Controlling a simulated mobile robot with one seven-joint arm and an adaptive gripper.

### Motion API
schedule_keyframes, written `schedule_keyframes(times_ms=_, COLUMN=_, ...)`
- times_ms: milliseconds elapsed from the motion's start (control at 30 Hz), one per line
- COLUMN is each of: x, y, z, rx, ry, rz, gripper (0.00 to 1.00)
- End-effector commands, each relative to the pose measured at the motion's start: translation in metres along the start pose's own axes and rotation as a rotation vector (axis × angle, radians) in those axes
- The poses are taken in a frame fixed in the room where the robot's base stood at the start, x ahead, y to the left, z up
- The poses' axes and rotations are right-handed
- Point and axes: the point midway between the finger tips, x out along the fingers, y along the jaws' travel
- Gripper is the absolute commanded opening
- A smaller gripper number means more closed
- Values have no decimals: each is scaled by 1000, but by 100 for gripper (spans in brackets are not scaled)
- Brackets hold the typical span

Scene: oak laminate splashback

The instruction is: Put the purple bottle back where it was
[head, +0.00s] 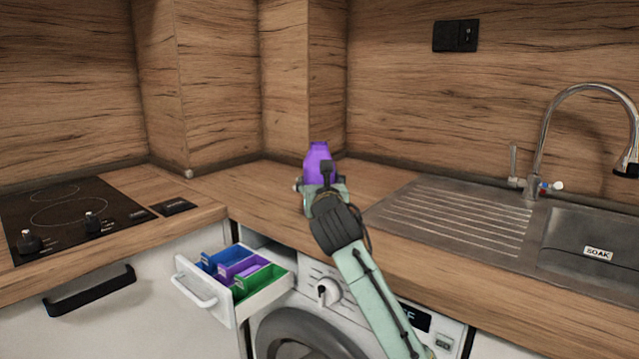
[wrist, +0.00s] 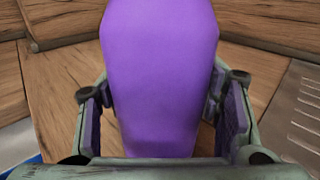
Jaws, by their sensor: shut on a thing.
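The purple bottle (head: 318,161) stands out above my gripper in the head view, near the back corner of the wooden counter. It looks roughly upright. My gripper (head: 323,186) is shut on it and hides its lower part. In the wrist view the purple bottle (wrist: 160,75) fills the middle, between the two fingers of my gripper (wrist: 163,115). I cannot tell whether its base touches the counter (head: 240,190).
The open washer drawer (head: 208,309) has blue, purple and green compartments and juts out below the counter edge. The steel sink (head: 460,218) with its tap (head: 540,140) is at right. A black hob (head: 65,218) is at left. Counter around the bottle looks clear.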

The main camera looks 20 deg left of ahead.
Motion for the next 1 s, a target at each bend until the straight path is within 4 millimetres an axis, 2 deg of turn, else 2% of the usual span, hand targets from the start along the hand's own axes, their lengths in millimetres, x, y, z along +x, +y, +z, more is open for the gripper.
schedule_keyframes(times_ms=100, x=0, y=0, z=-1, rx=-1, ry=-4, rz=0, gripper=8)
schedule_keyframes(times_ms=133, x=0, y=0, z=-3, rx=0, ry=0, rz=0, gripper=61)
schedule_keyframes(times_ms=400, x=0, y=0, z=-2, rx=0, ry=1, rz=0, gripper=79)
schedule_keyframes(times_ms=767, x=0, y=0, z=1, rx=1, ry=0, rz=0, gripper=79)
schedule_keyframes(times_ms=867, x=-9, y=0, z=0, rx=0, ry=-1, rz=0, gripper=79)
schedule_keyframes(times_ms=1000, x=-36, y=-1, z=-2, rx=0, ry=-2, rz=-1, gripper=79)
